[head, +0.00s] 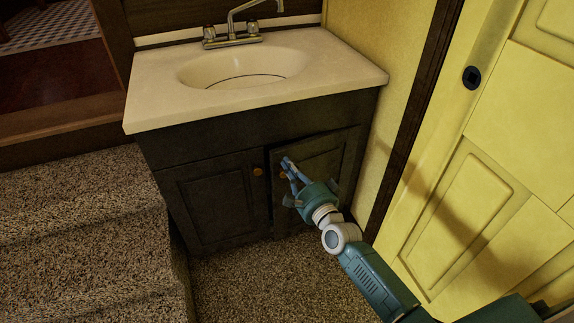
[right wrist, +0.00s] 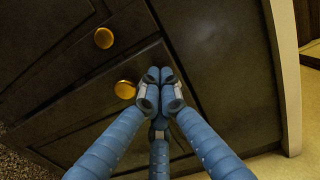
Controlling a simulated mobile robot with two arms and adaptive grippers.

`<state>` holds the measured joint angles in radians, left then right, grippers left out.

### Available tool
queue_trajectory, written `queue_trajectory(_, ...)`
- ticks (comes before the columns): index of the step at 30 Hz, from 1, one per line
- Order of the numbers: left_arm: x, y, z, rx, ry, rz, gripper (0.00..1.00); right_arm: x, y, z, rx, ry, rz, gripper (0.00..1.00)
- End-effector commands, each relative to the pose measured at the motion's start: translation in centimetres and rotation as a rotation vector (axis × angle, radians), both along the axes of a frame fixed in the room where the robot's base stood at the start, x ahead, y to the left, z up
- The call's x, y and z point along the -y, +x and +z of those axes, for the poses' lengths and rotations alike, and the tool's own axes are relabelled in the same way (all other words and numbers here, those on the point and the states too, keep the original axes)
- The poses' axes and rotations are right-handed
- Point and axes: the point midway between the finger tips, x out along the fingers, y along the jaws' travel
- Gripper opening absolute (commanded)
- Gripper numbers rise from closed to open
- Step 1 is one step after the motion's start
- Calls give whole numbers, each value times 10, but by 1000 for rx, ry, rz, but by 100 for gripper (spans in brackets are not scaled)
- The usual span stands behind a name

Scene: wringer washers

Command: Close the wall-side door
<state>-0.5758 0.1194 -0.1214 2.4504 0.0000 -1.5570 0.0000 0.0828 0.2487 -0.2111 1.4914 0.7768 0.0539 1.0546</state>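The wall-side door (head: 325,158) is the right door of the dark cabinet under the sink, beside the yellow wall. It stands slightly ajar, with a narrow dark gap along its left edge. Its round knob (head: 283,174) is partly hidden by my gripper; in the right wrist view the brass knob (right wrist: 125,89) shows just left of the fingertips. My right gripper (head: 287,161) is at the door's upper free corner; its fingertips (right wrist: 160,78) are together with nothing visible between them. Whether they touch the door I cannot tell. My left gripper is not in view.
The left cabinet door (head: 215,200) looks shut. A pale countertop (head: 160,105) with a sink (head: 243,68) overhangs the doors. Carpeted steps (head: 85,225) stand at left, and a yellow panelled door (head: 490,170) is at right. Carpeted floor (head: 255,285) in front is clear.

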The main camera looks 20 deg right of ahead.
Motion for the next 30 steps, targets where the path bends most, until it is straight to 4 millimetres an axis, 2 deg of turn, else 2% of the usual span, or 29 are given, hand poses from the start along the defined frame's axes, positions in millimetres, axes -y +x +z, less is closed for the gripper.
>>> queue_trajectory(6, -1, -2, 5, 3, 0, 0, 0, -2, 14, -1, 0, 1, -1, 0)
queue_trajectory(18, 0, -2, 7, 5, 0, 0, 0, -3, 18, 1, 1, 3, -9, 0)
queue_trajectory(24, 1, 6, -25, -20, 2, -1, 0, -10, 38, 4, 1, 8, -80, 0)
queue_trajectory(30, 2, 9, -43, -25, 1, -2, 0, -14, 56, 1, 0, 5, -144, 0)
